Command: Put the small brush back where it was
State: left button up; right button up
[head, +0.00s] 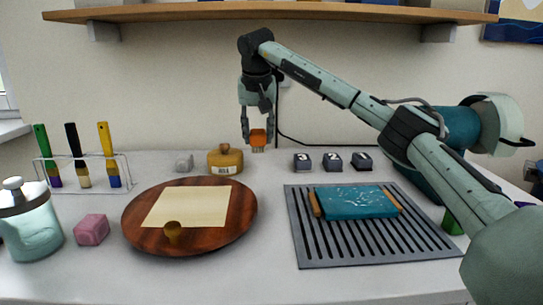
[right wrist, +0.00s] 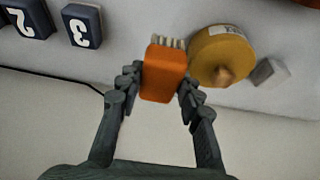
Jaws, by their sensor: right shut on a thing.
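The small brush (head: 258,136) has an orange body and short pale bristles. My right gripper (head: 257,132) is shut on its sides and holds it at the back of the table, bristles down. The head view does not make its exact height clear. In the right wrist view the brush (right wrist: 165,74) sits between the two dark fingers, its bristles pointing away from the palm, beside the round yellow pot (right wrist: 221,55). The brush and pot look close together; I cannot tell if they touch. My left gripper is out of view.
The yellow pot (head: 225,160) and a small grey block (head: 184,162) stand left of the brush. Numbered dark blocks (head: 333,162) stand right. In front are a round wooden board (head: 190,242) and a slatted grey mat (head: 375,255) bearing a teal board (head: 355,202). A brush rack (head: 130,185) stands left.

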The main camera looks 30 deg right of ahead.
jog(key=d+f, duration=0.1)
jog(key=d, duration=0.2)
jog(key=shift+s+f, duration=0.35)
jog(key=shift+s, duration=0.05)
jog(key=shift+d+f, duration=0.35)
notch_tip(320, 180, down, 3)
jog(key=shift+s+f, duration=0.1)
jog(key=shift+f, duration=0.35)
jog(key=o, duration=0.6)
jog(key=shift+f, duration=0.1)
jog(key=o, duration=0.4)
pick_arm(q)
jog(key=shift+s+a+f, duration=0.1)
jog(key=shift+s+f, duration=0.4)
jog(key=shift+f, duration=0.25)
